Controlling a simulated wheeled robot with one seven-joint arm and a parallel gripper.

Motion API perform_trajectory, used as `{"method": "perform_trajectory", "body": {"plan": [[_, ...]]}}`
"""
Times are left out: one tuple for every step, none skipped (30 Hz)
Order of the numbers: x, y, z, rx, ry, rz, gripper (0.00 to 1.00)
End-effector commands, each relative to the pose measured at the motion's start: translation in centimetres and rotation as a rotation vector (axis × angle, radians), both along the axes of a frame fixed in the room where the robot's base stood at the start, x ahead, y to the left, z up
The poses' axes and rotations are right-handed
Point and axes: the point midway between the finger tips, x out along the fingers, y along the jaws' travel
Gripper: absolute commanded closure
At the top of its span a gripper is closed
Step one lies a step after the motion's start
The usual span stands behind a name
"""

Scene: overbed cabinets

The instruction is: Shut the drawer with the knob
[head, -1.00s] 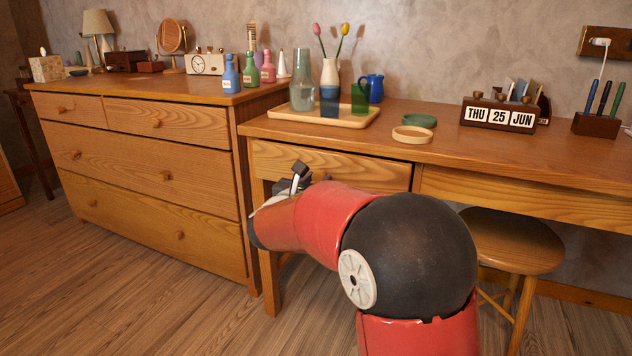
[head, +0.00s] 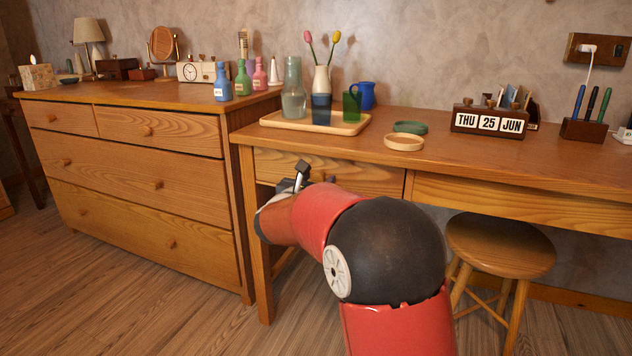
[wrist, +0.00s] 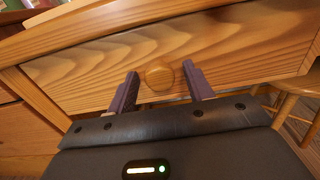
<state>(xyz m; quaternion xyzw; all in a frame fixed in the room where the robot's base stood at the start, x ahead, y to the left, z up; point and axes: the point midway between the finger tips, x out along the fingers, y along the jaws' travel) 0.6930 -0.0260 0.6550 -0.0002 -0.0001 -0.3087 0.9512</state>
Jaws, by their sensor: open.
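The wooden desk drawer (head: 345,175) is at the left end of the desk, under its top. In the wrist view its grained front (wrist: 225,50) spans the picture, with a round wooden knob (wrist: 159,76) at the middle. My gripper (wrist: 161,71) is open, one finger on each side of the knob, with gaps between fingers and knob. I cannot tell whether the fingertips touch the drawer front. In the head view my gripper (head: 300,178) is at the drawer front, and my arm hides the knob and the lower part of the drawer.
A dresser (head: 150,185) stands close on the left. A stool (head: 500,245) is under the desk on the right. A tray (head: 350,127) with vases and cups sits on the desktop above the drawer. Bare floor (head: 150,300) lies in front.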

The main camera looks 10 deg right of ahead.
Motion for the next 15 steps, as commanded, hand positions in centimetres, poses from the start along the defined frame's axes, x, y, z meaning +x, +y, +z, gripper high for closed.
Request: {"method": "perform_trajectory", "body": {"plan": [[0.0,0.0,0.0,0.0,0.0,0.0,0.49],[0.0,0.0,0.0,0.0,0.0,0.0,0.49],[-0.1,0.1,0.0,0.0,0.0,0.0,0.49],[-0.3,0.2,0.0,0.001,-0.001,0.001,0.49],[-0.4,0.4,0.1,0.001,-0.001,0.001,0.49],[-0.8,0.7,0.1,0.0,-0.001,0.002,0.49],[-1.1,1.0,0.1,0.001,-0.001,0.003,0.49],[-1.5,1.2,0.1,0.001,-0.001,0.003,0.49],[-2.1,1.6,0.1,0.0,0.0,0.003,0.49],[-2.5,1.9,0.1,-0.001,-0.001,0.003,0.49],[-3.0,2.3,0.1,-0.001,-0.001,0.004,0.49],[-3.5,2.7,0.1,0.0,0.0,0.003,0.49],[-3.9,2.9,0.1,0.0,0.0,0.002,0.49],[-4.3,3.2,0.1,0.0,0.0,0.002,0.49],[-4.8,3.6,0.1,0.0,0.0,0.003,0.49]]}}
